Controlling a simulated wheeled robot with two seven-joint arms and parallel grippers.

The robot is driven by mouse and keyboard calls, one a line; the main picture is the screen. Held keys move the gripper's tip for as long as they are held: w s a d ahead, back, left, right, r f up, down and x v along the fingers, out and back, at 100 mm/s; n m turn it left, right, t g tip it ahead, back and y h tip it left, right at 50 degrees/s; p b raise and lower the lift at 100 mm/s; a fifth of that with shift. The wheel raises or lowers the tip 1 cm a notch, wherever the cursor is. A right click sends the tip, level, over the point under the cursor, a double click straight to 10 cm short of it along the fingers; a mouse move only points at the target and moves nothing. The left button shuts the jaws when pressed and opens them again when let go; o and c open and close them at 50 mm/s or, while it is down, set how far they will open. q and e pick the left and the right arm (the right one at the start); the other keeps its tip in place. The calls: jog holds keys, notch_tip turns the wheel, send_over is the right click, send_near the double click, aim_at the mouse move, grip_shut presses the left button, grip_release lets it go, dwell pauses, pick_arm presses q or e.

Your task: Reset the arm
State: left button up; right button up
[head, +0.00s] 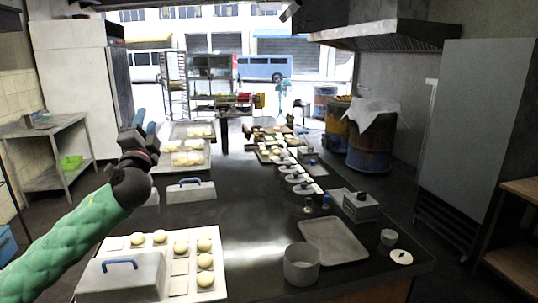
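My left arm comes in from the left in a green padded sleeve, bent upward at a dark wrist. My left gripper (146,119) is raised over the left edge of the long dark table (245,215). Its two blue fingers stand a little apart with nothing visible between them, so it looks open and empty. The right arm and its gripper are out of view.
A white board (210,284) with dough balls and a blue-handled box (125,278) lies below my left arm. Another blue-handled box (192,192) sits beyond. An empty tray (334,240) and a pot (301,264) stand front right. The table's middle is clear.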

pick_arm(q)
jog(key=s+d+f+n+g, duration=0.2)
jog(key=s+f+n+g, duration=0.15)
jog(key=f, duration=0.85)
jog(key=s+d+f+n+g, duration=0.25)
jog(key=s+f+g, duration=0.25)
jog(key=f, duration=0.7)
jog(key=s+d+f+n+g, duration=0.25)
jog(key=s+f+g, duration=0.25)
jog(key=f, duration=0.7)
jog(key=s+d+f+n+g+h, duration=0.1)
jog(key=s+d+f+g, duration=0.2)
jog(key=s+f, duration=0.6)
jog(key=s+d+f+n+g+h, duration=0.1)
jog(key=s+d+f+g+h, duration=0.1)
jog(key=s+f, duration=0.8)
jog(key=s+d+f+n+g+h, duration=0.1)
jog(key=s+d+f+g, duration=0.2)
jog(key=s+f, duration=0.6)
jog(key=s+d, duration=0.1)
jog(key=s, duration=0.5)
jog(key=shift+s+f+g+h, duration=0.25)
jog(key=shift+s+g+h, duration=0.05)
jog(key=shift+g, duration=0.05)
